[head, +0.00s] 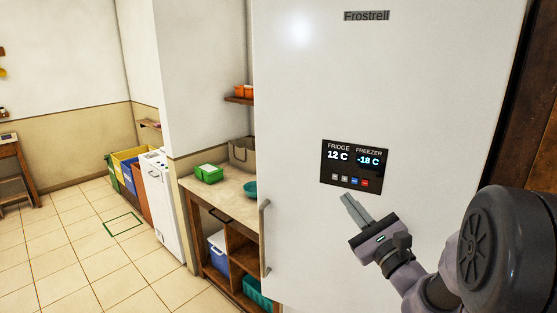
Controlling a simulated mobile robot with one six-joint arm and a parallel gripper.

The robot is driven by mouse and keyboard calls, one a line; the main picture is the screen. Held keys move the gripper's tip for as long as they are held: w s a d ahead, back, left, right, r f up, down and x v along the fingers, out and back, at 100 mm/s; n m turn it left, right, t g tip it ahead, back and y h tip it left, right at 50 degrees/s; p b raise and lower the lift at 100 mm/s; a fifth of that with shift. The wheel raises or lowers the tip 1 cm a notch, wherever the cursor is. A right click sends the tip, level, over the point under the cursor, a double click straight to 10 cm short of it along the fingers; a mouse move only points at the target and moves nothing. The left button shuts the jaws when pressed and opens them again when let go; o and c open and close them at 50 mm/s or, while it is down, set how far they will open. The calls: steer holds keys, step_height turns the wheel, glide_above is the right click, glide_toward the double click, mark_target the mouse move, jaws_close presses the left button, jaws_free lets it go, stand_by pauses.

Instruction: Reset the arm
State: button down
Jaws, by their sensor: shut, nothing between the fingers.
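My gripper (347,199) is at the right of the head view, in front of a large white fridge door. Its fingers are together and hold nothing. They point up and left, just below a dark control panel (352,184) on the door. I cannot tell whether the fingertips touch the door. The panel reads FRIDGE 12 C and FREEZER -18 C, with a row of small buttons beneath. My arm comes in from the lower right.
The white fridge (420,85) has a vertical handle (264,238) at its left edge. Left of it stands a wooden counter (221,196) with a green box (209,173). Colored bins (127,172) and a white appliance (161,205) stand further back. The tiled floor (60,260) at left is clear.

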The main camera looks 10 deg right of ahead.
steer(key=s+a+f+n+g+y+b, duration=0.15)
steer(key=s+a+n+g+y, duration=0.35)
steer(key=a, duration=0.6)
steer(key=s+a+f+n+g+y+b, duration=0.1)
steer(key=s+a+f+n+g+y, duration=0.15)
steer(key=s+a+n+g, duration=0.7)
steer(key=s+a+f+n+g+h+b, duration=0.2)
steer(key=s+a+f+n+h, duration=0.25)
steer(key=s+f, duration=0.45)
steer(key=s+d+f+n+t+h+b, duration=0.1)
steer(key=s+d+n+h, duration=0.3)
steer(key=d, duration=0.4)
steer(key=shift+s+f+t+h, duration=0.35)
steer(key=shift+s+h, duration=0.25)
steer(key=shift+h, duration=0.3)
